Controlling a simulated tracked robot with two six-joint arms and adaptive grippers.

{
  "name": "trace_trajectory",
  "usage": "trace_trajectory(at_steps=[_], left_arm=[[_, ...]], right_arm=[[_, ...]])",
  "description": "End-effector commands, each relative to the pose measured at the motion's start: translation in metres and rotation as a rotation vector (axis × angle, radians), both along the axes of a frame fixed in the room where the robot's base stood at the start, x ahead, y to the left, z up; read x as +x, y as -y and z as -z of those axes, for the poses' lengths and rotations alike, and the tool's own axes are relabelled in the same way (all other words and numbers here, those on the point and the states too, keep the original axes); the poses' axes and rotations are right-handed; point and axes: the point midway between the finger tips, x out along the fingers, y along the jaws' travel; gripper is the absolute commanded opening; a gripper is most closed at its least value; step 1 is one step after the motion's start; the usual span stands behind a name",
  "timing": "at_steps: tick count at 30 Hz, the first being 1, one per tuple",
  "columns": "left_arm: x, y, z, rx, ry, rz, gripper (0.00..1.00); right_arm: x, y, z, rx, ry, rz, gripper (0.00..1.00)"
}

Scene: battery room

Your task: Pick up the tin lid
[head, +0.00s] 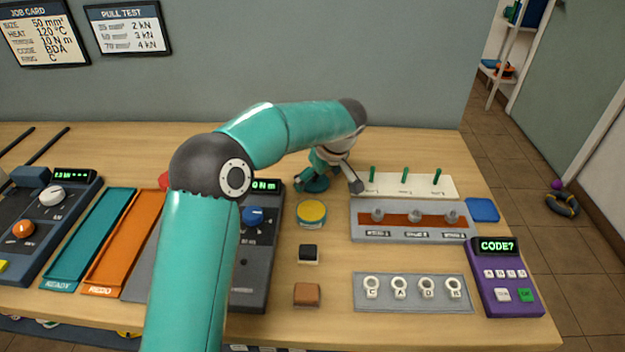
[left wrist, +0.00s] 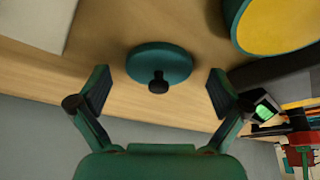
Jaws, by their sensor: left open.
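The tin lid (left wrist: 158,62) is a round teal disc with a small black knob, lying on the wooden bench. In the head view the lid (head: 316,185) shows partly, below my left gripper (head: 328,185). In the left wrist view my left gripper (left wrist: 158,88) is open, its two fingers apart on either side of the knob and clear of the lid. Nothing is between the fingers except the view of the lid and its knob. A round tin with a yellow top (head: 311,212) stands just in front of the lid; it also shows in the left wrist view (left wrist: 280,22). My right gripper is not in view.
A white board with green pegs (head: 405,186) lies right of the lid. A grey rack (head: 410,234) and purple keypad (head: 505,280) are further right. A dark device with a blue knob (head: 258,270) stands left of the tin. Black (head: 308,253) and brown (head: 307,294) blocks lie in front.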

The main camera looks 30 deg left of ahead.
Motion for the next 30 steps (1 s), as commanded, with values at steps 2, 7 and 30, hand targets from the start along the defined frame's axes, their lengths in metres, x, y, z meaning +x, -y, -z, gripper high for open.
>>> trace_trajectory(at_steps=[2, 7, 30], left_arm=[[0.0001, -0.0004, 0.0008, 0.000, 0.000, 0.000, 1.00], [0.0001, -0.0004, 0.0004, 0.000, 0.001, -0.001, 0.95], [0.0000, -0.0014, -0.0082, 0.000, 0.002, -0.002, 0.04]], right_arm=[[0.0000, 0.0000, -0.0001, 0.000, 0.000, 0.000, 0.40], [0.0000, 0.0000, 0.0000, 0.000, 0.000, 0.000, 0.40], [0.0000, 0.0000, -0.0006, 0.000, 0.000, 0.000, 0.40]])
